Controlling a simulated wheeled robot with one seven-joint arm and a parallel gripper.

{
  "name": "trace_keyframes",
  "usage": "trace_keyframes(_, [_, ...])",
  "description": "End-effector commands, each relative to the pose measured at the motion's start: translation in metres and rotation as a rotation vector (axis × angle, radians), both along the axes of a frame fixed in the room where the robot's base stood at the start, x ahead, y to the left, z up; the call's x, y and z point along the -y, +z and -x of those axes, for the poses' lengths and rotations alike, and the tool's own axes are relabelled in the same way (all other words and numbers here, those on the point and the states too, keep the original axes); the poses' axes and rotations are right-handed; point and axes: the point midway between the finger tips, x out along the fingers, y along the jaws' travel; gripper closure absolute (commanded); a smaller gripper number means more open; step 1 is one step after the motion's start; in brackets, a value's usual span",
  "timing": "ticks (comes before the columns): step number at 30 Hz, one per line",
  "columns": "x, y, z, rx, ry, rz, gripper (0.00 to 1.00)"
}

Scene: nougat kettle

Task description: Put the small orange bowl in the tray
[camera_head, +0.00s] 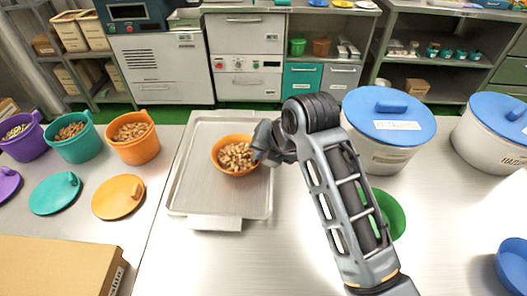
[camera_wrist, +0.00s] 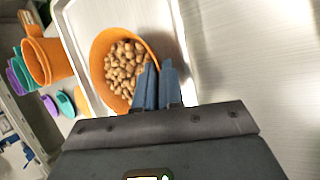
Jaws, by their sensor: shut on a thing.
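The small orange bowl (camera_head: 226,167), filled with nuts, is over the middle of the metal tray (camera_head: 190,195) in the head view. Whether its base touches the tray floor is hard to tell. My gripper (camera_head: 259,157) is at the bowl's right side. In the wrist view, the blue fingers of my gripper (camera_wrist: 158,85) are shut on the rim of the bowl (camera_wrist: 101,50). The tray (camera_wrist: 76,45) shows around it there. The bowl looks about upright, and the nuts are inside it.
Purple, green and orange (camera_head: 140,150) buckets stand left of the tray, with loose lids (camera_head: 118,197) before them. A cardboard box (camera_head: 60,268) is front left. White pots with blue lids (camera_head: 388,115) stand right. A green bowl (camera_head: 392,215) is partly behind my arm.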

Motion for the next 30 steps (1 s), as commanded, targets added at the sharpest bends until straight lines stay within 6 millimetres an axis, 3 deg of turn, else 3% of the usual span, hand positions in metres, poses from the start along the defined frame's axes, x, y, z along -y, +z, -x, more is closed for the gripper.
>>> trace_keyframes(1, [0.000,0.000,0.000,0.001,0.000,0.000,1.00])
trace_keyframes(2, [0.000,-0.001,0.000,0.000,0.000,0.000,0.91])
trace_keyframes(5, [0.000,0.000,0.000,0.000,0.000,0.000,0.82])
trace_keyframes(16, [0.002,0.007,0.002,0.002,-0.001,-0.001,0.82])
trace_keyframes(30, [0.032,0.081,0.037,0.004,0.000,-0.001,0.82])
